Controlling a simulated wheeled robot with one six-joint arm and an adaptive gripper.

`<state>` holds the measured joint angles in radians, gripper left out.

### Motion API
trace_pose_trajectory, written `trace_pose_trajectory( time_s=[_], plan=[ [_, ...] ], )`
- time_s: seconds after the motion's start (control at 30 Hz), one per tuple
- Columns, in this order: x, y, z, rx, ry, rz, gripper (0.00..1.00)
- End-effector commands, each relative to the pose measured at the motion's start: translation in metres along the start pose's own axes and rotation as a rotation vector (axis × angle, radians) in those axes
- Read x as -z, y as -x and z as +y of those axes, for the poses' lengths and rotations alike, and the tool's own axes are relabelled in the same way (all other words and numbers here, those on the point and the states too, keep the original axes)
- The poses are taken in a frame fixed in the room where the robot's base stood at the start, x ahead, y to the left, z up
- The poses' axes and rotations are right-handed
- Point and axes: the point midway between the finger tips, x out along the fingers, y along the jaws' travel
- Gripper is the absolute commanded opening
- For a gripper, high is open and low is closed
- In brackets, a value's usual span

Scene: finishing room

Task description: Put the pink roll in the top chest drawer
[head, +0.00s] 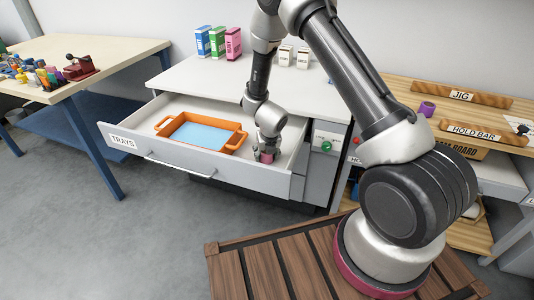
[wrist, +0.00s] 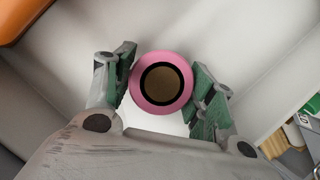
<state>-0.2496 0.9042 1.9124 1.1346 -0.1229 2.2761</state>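The pink roll (head: 266,157) is at the right end of the open drawer (head: 150,157), which has a TRAYS label on its front. In the wrist view the pink roll (wrist: 138,102) shows end-on, a pink ring with a dark inner ring and brown core. My gripper (head: 268,146) points down inside the drawer. Its green-padded fingers (wrist: 163,82) are on both sides of the roll and look shut on it. The roll is at or just above the drawer floor; I cannot tell if it touches.
An orange tray (head: 236,145) with a blue inside lies in the drawer left of my gripper. Coloured boxes (head: 217,42) stand on the white top behind. A purple roll (head: 427,109) is on the wooden bench at right. Drawer walls stand close right of my gripper.

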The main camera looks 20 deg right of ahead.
Motion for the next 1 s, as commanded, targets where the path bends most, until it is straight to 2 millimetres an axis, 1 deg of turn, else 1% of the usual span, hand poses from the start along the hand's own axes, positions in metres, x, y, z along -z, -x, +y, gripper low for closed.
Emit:
trace_pose_trajectory(
  time_s=[0.03,0.07,0.5,0.67,1.0],
  plan=[
    [0.000,0.000,0.000,0.000,-0.001,-0.001,0.68],
    [-0.001,0.000,0.000,0.000,-0.001,-0.001,0.73],
    [-0.002,0.003,0.000,-0.001,-0.003,-0.002,0.73],
    [-0.003,0.024,-0.001,-0.001,-0.006,-0.003,0.73],
    [-0.002,0.081,-0.001,-0.001,-0.007,-0.004,0.73]
  ],
)
